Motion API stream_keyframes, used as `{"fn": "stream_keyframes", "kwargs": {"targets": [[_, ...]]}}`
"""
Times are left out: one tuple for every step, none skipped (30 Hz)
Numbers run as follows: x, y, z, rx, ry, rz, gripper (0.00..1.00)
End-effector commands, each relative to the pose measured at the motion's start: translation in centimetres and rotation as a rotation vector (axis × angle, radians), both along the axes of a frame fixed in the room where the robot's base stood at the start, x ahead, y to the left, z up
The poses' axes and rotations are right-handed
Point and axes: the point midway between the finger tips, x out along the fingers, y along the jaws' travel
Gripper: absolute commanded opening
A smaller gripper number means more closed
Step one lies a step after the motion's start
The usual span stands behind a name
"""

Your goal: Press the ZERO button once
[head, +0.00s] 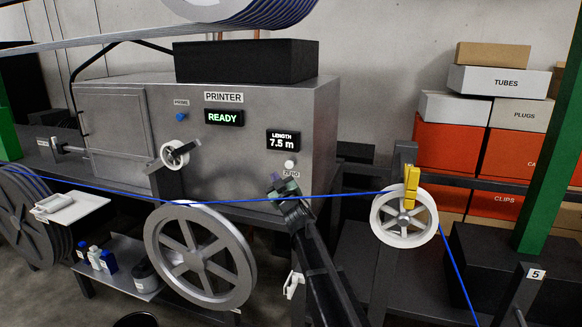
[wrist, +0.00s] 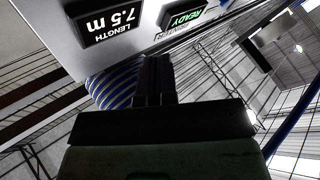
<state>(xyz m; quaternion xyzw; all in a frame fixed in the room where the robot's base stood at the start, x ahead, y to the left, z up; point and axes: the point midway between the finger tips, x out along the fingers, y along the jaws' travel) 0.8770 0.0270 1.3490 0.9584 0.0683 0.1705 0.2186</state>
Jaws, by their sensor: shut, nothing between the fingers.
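The ZERO button (head: 289,164) is a small white round knob on the grey printer front, below the length display (head: 282,140), which reads 7.5 m. A small ZERO label (head: 291,174) sits just under it. My gripper (head: 279,182) is shut and empty, a little below and left of the button in the head view; whether it touches the panel I cannot tell. In the wrist view my shut fingers (wrist: 153,75) point up toward the panel, with the length display (wrist: 110,30) upside down at upper left. I cannot make out the button in the wrist view.
The blue cable (head: 235,201) runs across in front of the printer (head: 230,165), close to my gripper, to a white pulley (head: 431,216) with a yellow clip. A large grey wheel (head: 200,256) stands below left. A blue PRIME button (head: 181,117) and the READY display (head: 223,118) are higher up.

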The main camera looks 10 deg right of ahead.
Motion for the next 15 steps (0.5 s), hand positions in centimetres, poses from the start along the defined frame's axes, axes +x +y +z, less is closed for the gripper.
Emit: {"fn": "stream_keyframes", "kwargs": {"targets": [[0.0, 0.0, 0.0, 0.0, 0.001, 0.0, 0.0], [0.0, 0.0, 0.0, 0.0, 0.001, 0.0, 0.0], [0.0, 0.0, 0.0, 0.0, 0.0, -0.001, 0.0], [0.1, -0.1, 0.0, 0.0, 0.0, -0.001, 0.0], [0.2, -0.1, 0.0, 0.0, 0.0, -0.001, 0.0], [0.4, -0.2, 0.0, 0.001, 0.002, -0.001, 0.0], [0.6, -0.3, 0.0, 0.001, 0.002, -0.001, 0.0], [0.8, -0.4, 0.0, 0.001, 0.002, -0.001, 0.0], [1.2, -0.6, 0.0, 0.002, 0.001, -0.002, 0.0], [1.5, -0.8, 0.0, 0.002, 0.001, -0.002, 0.0], [1.9, -1.0, 0.0, 0.001, 0.001, -0.003, 0.0], [2.4, -1.4, 0.0, 0.001, 0.001, -0.003, 0.0], [2.8, -1.6, 0.0, 0.001, 0.001, -0.003, 0.0], [3.2, -1.9, 0.0, 0.002, 0.001, -0.002, 0.0], [3.7, -2.2, 0.0, 0.001, 0.001, -0.003, 0.0]]}}
